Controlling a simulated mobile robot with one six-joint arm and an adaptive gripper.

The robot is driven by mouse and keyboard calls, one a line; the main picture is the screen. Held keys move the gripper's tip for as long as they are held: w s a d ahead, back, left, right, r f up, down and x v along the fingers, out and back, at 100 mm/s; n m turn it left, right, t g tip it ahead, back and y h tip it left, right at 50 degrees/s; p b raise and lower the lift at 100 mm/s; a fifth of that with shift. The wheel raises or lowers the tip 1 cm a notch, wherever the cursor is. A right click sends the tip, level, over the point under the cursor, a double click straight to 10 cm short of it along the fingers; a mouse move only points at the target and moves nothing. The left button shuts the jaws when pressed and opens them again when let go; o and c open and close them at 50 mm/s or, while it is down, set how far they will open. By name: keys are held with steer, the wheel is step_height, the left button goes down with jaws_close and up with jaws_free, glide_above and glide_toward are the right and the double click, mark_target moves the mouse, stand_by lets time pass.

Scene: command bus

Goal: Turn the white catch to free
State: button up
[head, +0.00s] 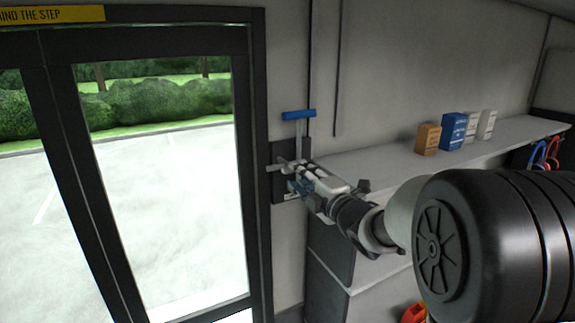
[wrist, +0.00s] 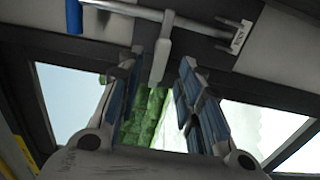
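The white catch (wrist: 162,48) is a pale, narrow tab in the wrist view, hanging from a metal bar. My gripper (wrist: 161,68) is open, with one finger on each side of the catch's lower end. Gaps show on both sides, and I see no clear contact. In the head view my gripper (head: 297,176) is at a dark plate (head: 277,191) beside the door and hides much of it. A lever with a blue handle (head: 298,114) rises from the plate; the blue handle also shows in the wrist view (wrist: 74,16).
The glazed door (head: 165,180) is left of the plate. A shelf (head: 390,163) on the right holds several boxes, including an orange one (head: 428,139) and a blue one (head: 453,131).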

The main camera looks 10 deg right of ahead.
mark_target(286, 165)
steer(key=p+x, duration=0.1)
steer(key=x, duration=0.4)
steer(key=shift+w+a, duration=0.1)
steer(key=shift+w, duration=0.25)
steer(key=shift+c, duration=0.3)
jaws_close()
